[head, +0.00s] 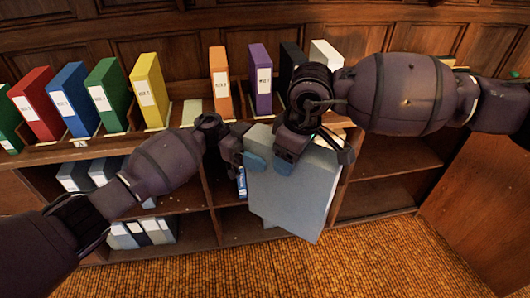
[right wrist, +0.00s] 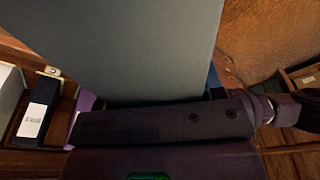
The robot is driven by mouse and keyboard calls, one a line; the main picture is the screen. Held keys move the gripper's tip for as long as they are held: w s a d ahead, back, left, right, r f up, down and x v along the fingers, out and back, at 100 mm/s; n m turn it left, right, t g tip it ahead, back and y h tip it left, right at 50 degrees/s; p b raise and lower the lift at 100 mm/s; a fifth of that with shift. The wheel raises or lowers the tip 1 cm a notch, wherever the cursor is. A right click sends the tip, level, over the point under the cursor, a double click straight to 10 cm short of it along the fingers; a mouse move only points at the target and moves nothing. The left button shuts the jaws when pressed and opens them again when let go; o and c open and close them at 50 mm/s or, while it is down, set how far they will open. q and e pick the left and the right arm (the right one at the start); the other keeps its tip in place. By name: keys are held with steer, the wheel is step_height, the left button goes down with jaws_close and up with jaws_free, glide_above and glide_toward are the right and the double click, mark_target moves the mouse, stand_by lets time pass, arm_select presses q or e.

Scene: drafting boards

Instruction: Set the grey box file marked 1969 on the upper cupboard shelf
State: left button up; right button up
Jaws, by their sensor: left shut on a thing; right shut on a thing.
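A grey box file (head: 290,200) hangs tilted in front of the shelving, held near its top edge by both grippers. No 1969 mark shows on its visible face. My left gripper (head: 246,157) is shut on its upper left part. My right gripper (head: 297,150) is shut on its top edge, near the middle. The right wrist view shows the file's broad grey face (right wrist: 130,45) rising from the right gripper (right wrist: 160,112). The cupboard (head: 215,205) has open compartments, and a middle shelf board (head: 378,195) shows to the right of the file.
Red (head: 37,104), blue (head: 74,96), green (head: 108,95), yellow (head: 150,90), orange (head: 220,80) and purple (head: 261,79) files stand on the ledge. Grey files (head: 75,177) fill lower left compartments. The right compartments look empty. A wooden panel (head: 480,215) stands at right.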

arm_select(q)
steer(key=shift+c, duration=1.2)
arm_select(e)
steer(key=shift+r, duration=0.1)
arm_select(q)
steer(key=shift+r, duration=0.1)
steer(key=shift+c, duration=1.1)
arm_select(e)
steer(key=o, duration=1.6)
steer(key=shift+c, duration=0.2)
